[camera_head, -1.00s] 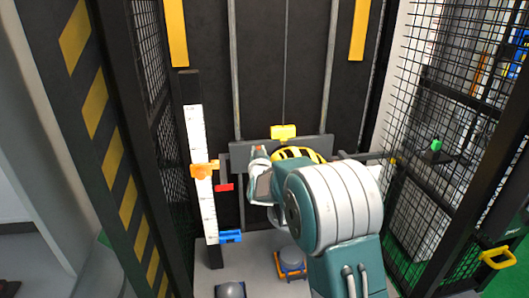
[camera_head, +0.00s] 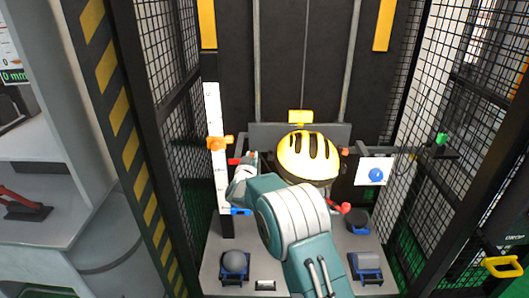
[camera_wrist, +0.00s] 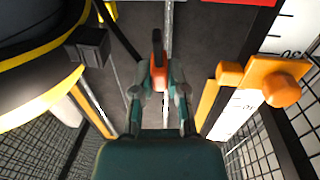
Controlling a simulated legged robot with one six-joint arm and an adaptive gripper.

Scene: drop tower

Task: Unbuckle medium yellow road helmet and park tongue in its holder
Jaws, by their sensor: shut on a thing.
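The yellow helmet (camera_head: 307,158) with black vents sits in front of the back plate in the head view. Its yellow-edged rim (camera_wrist: 45,108) fills the left of the wrist view. My gripper (camera_wrist: 159,94) is shut on a small orange-red piece with a dark end, which looks like the buckle tongue (camera_wrist: 158,72). A dark strap (camera_wrist: 122,32) runs down toward this piece. A dark block (camera_wrist: 90,46), perhaps the buckle body, is by the rim, apart from the gripped piece.
A white scale (camera_head: 217,140) with an orange slider (camera_head: 215,143) and a blue clamp (camera_head: 240,211) stands close left of my gripper. The slider (camera_wrist: 270,80) is near on the right in the wrist view. Mesh walls (camera_head: 470,130) flank the tower. Anvils (camera_head: 234,263) stand on the base.

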